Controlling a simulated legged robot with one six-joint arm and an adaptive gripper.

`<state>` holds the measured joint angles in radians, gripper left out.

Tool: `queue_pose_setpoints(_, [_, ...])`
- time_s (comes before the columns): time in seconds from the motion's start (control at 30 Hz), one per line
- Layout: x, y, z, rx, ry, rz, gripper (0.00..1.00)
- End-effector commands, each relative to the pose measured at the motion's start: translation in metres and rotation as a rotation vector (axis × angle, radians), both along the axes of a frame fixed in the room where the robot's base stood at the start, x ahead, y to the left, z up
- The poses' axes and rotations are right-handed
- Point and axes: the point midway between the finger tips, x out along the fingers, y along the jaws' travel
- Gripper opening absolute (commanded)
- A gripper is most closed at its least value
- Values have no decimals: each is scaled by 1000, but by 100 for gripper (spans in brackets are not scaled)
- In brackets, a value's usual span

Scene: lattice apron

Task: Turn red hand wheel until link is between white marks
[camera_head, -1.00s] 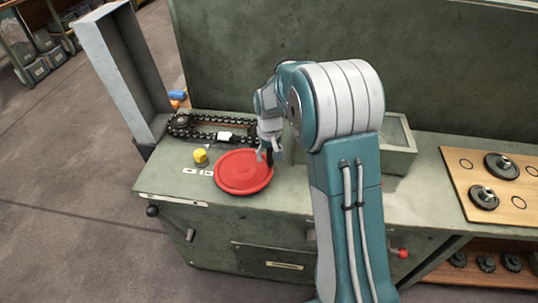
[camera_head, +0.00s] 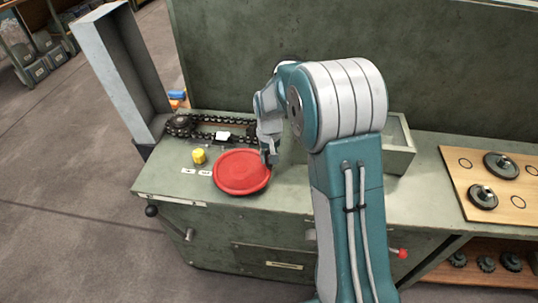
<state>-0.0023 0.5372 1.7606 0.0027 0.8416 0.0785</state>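The red hand wheel (camera_head: 241,172) lies flat near the front edge of the green bench, left of my arm. Behind it a dark chain (camera_head: 210,121) runs around a sprocket at its left end. A white link (camera_head: 222,136) sits on the near run of the chain. Two small white marks (camera_head: 197,172) lie on the bench top left of the wheel; I cannot tell how they line up with the link. My gripper (camera_head: 270,160) points down at the right rim of the wheel. Its fingers are small and partly hidden, so contact and opening are unclear.
A yellow knob (camera_head: 199,156) stands left of the wheel. A grey upright channel (camera_head: 120,70) rises at the bench's left end. A green bin (camera_head: 398,150) is behind my arm on the right. A wooden board (camera_head: 497,185) with dark discs lies farther right.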

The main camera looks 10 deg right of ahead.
Motion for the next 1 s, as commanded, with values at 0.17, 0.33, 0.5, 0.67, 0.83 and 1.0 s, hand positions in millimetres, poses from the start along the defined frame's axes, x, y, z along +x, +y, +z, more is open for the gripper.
queue_pose_setpoints(0.17, [-13,5,-2,1,6,-133,0])
queue_pose_setpoints(0.33, [-26,11,-2,0,7,-293,0])
queue_pose_setpoints(0.5, [-37,19,-3,0,7,-454,0])
queue_pose_setpoints(0.67, [-46,27,-3,-1,6,-606,0])
queue_pose_setpoints(0.83, [-55,39,-3,-1,7,-767,0])
queue_pose_setpoints(1.0, [-61,51,-3,-2,6,-928,0])
